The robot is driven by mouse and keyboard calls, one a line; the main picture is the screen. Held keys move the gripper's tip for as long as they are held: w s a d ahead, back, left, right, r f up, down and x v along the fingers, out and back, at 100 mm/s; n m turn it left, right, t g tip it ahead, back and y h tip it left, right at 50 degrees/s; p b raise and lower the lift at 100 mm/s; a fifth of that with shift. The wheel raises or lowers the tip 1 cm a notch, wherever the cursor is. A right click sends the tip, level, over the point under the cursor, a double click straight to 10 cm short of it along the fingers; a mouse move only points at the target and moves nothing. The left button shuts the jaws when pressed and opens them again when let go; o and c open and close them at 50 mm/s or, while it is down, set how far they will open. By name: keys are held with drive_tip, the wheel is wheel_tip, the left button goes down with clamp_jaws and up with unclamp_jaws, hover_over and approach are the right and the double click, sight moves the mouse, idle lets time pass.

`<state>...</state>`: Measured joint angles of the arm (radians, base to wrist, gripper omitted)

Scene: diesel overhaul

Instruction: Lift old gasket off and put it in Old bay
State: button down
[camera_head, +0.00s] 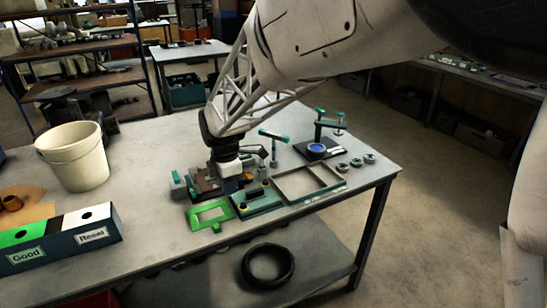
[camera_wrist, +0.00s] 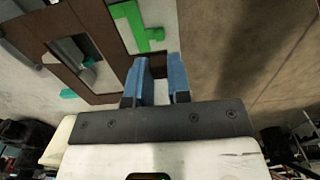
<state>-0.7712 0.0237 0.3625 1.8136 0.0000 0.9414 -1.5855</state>
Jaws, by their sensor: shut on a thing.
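My gripper (camera_head: 230,183) is over the middle of the workbench, pointing down. In the wrist view its two blue fingers (camera_wrist: 163,68) are close together, shut on the edge of a flat dark brown frame, which I take as the old gasket (camera_wrist: 97,25). The frame has a rectangular opening and reaches up and left from the fingers. In the head view a brown piece (camera_head: 203,184) shows just left of the fingers, partly hidden by them. Whether it is clear of what is beneath, I cannot tell. No label reading Old is visible.
A bin row with a Good bay (camera_head: 27,255) and a Reset bay (camera_head: 92,235) stands at the left, near a cream bucket (camera_head: 76,158). Bare bench lies between bins and parts.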

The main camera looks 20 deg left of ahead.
drive_tip(key=shift+r, duration=0.95)
drive_tip(key=shift+w, duration=0.1)
drive_tip(key=w+d+f, duration=0.3)
drive_tip(key=w+d, duration=0.6)
drive_tip(key=w, duration=0.1)
drive_tip(key=w+d+f, duration=0.4)
drive_tip(key=w+d, duration=0.5)
drive_tip(key=w, duration=0.2)
drive_tip(key=shift+w+f, duration=0.15)
drive_tip(key=shift+w, duration=0.15)
drive_tip(key=shift+d+f, duration=0.1)
drive_tip(key=shift+f, duration=0.15)
drive_tip(key=shift+f, duration=2.75)
drive_tip(key=c, duration=1)
unclamp_jaws()
